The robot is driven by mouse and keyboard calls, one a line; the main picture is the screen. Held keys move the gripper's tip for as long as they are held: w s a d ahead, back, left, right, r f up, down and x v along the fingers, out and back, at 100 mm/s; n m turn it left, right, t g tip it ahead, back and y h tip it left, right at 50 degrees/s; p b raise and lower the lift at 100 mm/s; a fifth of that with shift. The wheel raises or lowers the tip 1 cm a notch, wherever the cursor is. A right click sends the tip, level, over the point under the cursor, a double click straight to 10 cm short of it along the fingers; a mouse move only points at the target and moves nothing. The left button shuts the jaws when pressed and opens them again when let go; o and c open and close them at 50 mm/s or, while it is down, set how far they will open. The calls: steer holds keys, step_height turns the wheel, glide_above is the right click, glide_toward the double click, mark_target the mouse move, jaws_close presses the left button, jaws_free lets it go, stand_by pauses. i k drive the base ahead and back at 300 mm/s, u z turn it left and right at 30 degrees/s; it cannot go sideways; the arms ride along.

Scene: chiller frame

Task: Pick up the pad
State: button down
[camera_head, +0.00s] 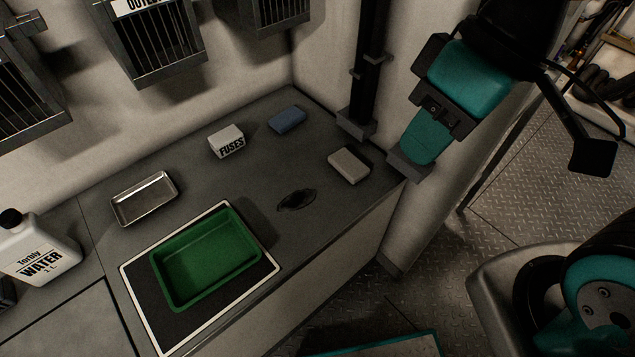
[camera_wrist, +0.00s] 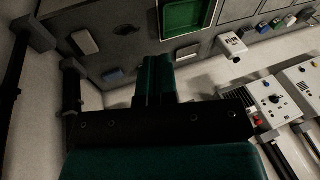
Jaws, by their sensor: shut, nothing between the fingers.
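Two flat blocks could be the pad, and I cannot tell which is meant. A blue block (camera_head: 287,119) lies at the back of the grey counter, near the wall corner. A pale grey block (camera_head: 349,165) lies near the counter's right end. In the wrist view the pale block (camera_wrist: 84,42) is at upper left and the blue block (camera_wrist: 113,75) is below it, left of the fingers. My gripper (camera_head: 418,154) hangs right of the pale block, apart from both. In the wrist view my gripper's teal fingers (camera_wrist: 156,72) are together and empty.
A green tray (camera_head: 165,284) sits on a white-edged dark mat (camera_head: 133,279). A FUSES box (camera_head: 226,141), metal tray (camera_head: 144,198) and water jug (camera_head: 38,250) stand on the counter. A dark post (camera_head: 370,60) rises at the back. A dark patch (camera_head: 296,200) marks the counter.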

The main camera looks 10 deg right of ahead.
mark_target(343, 161)
steer(key=z, duration=0.05)
steer(key=k, duration=0.5)
steer(key=z, duration=0.95)
steer(key=i, duration=0.9)
steer(key=u, duration=1.95)
